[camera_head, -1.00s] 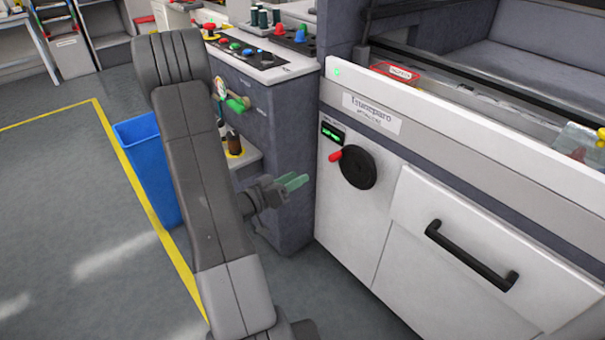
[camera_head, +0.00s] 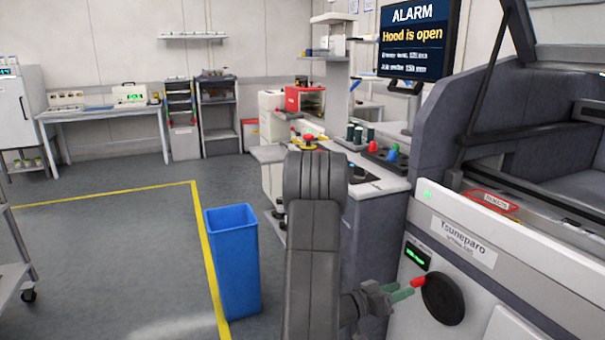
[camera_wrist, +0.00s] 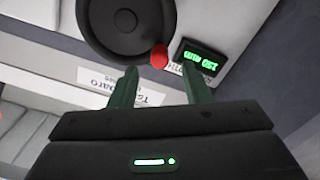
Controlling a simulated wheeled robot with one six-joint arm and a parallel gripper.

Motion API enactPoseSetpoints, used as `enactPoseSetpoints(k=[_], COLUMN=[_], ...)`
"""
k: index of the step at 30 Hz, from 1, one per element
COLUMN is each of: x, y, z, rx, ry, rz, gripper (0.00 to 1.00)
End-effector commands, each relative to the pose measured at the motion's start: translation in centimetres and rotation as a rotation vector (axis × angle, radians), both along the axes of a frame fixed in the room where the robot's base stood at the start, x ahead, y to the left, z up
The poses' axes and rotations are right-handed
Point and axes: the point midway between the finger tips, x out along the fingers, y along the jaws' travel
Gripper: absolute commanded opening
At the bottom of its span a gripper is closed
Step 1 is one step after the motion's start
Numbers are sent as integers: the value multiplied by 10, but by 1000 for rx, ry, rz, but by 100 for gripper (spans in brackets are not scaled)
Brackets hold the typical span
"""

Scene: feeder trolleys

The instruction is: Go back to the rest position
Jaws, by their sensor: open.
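My gripper (camera_head: 394,292) shows at the lower middle of the head view, beside the front of the white machine (camera_head: 478,292). Its green fingers also show in the wrist view (camera_wrist: 156,88), spread apart with nothing between them. The machine's black round dial (camera_head: 443,299) with a red knob (camera_head: 418,282) lies just right of the fingers in the head view. I cannot tell whether they touch. In the wrist view the red knob (camera_wrist: 159,56) and a green-lit display (camera_wrist: 200,60) lie beyond the fingertips.
A blue bin (camera_head: 233,262) stands on the floor left of my arm, by a yellow floor line (camera_head: 209,255). A screen (camera_head: 418,38) reads "ALARM Hood is open". A grey counter (camera_head: 372,183) stands behind my arm. The floor at left is largely clear.

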Motion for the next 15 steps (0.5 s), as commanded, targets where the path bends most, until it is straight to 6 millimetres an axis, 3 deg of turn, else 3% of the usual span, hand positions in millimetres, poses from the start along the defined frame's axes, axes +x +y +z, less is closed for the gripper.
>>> enactPoseSetpoints(k=[6,15], x=[13,20], y=[-34,-50], z=[0,0], rx=[0,0], ry=[-1,-3], rz=[-2,0], gripper=[43,43])
